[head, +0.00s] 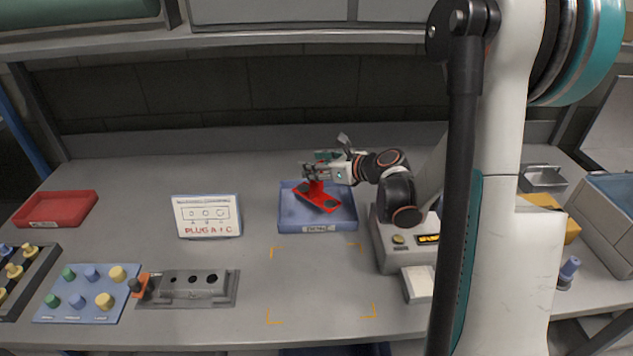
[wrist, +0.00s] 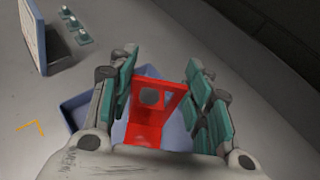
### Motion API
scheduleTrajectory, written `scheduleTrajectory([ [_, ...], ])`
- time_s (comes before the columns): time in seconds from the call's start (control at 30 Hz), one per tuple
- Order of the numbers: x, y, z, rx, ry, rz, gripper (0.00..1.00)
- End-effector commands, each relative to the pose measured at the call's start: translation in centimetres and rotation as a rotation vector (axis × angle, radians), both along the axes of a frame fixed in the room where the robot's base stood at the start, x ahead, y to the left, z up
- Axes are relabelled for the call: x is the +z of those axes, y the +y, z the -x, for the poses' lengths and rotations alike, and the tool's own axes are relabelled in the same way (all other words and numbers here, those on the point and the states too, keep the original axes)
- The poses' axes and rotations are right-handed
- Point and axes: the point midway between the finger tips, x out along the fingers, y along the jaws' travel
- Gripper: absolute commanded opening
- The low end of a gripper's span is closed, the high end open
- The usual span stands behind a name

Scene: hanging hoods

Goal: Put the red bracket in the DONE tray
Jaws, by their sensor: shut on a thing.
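The red bracket (head: 318,198) is held by my gripper (head: 313,176) over the blue tray (head: 288,222) in the head view. The tray has a label on its front whose text is too small to read surely. In the wrist view the bracket (wrist: 150,110) sits between the teal finger pads of my gripper (wrist: 165,90), with a round hole showing in its plate. The blue tray (wrist: 72,105) shows behind and below it. The bracket looks tilted. I cannot tell whether its lower edge touches the tray floor.
A white sign (head: 207,216) reading "PLUG A + C" stands left of the tray. A grey box (head: 392,252) with a lit display is close on its right. A red tray (head: 56,208) lies far left. A blue peg board (head: 88,293) and socket block (head: 190,287) lie front left. The orange-marked area is clear.

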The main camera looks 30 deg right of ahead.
Motion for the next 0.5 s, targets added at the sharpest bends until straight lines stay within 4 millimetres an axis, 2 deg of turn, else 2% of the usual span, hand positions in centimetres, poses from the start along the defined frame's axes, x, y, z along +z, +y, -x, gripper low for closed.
scheduleTrajectory([
  [0.17,-1.4,0.0,0.0,0.0,-0.001,0.0,0.0],
  [0.33,-3.9,0.0,0.0,0.0,-0.001,0.0,0.0],
  [0.5,-4.3,0.0,0.0,0.0,-0.001,0.0,0.0],
])
